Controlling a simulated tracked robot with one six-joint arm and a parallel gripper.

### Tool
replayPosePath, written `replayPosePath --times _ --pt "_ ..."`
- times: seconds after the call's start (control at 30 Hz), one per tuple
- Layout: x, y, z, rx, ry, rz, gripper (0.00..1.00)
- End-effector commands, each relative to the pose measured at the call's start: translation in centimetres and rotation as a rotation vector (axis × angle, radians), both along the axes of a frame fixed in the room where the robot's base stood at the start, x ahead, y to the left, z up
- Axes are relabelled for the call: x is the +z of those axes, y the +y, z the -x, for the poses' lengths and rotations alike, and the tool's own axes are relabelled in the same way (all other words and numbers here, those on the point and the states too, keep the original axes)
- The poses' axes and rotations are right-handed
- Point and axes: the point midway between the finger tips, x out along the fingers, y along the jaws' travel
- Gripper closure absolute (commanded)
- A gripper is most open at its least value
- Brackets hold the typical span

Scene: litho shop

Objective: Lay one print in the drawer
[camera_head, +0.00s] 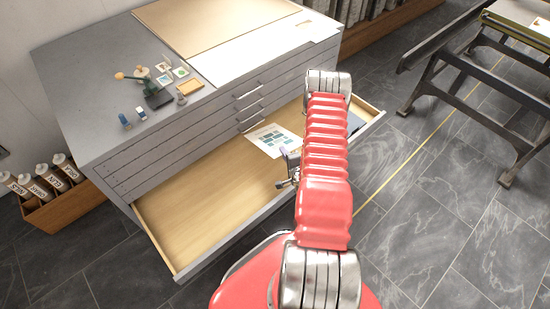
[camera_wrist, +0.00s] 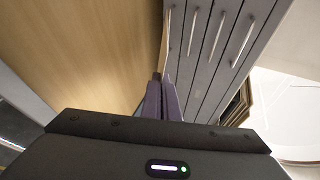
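The cabinet's low drawer (camera_head: 195,222) stands pulled out, with a pale wooden bottom. One print (camera_head: 268,136), white with blue-green blocks, appears to lie in it near the cabinet front. My gripper (camera_head: 288,166) is over the drawer beside the print's near right edge, partly hidden by my arm. In the wrist view its purple fingers (camera_wrist: 163,98) are close together, with nothing visible between them. The drawer bottom (camera_wrist: 85,55) also shows there, but the print does not. Whether the gripper touches the print is unclear.
The grey cabinet (camera_head: 75,80) carries a large white sheet (camera_head: 255,58), a brown board (camera_head: 200,20) and small tools at its left. A crate of ink tubes (camera_head: 70,212) stands at the left. A dark metal frame (camera_head: 470,75) stands at the right. Floor in front is clear.

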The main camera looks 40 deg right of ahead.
Motion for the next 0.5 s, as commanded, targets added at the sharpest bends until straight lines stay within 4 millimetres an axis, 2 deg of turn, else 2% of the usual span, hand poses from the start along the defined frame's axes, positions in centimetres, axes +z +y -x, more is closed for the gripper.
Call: replayPosePath --times 0.5 --pt "-5.5 0.0 0.0 0.0 0.0 0.0 1.0"
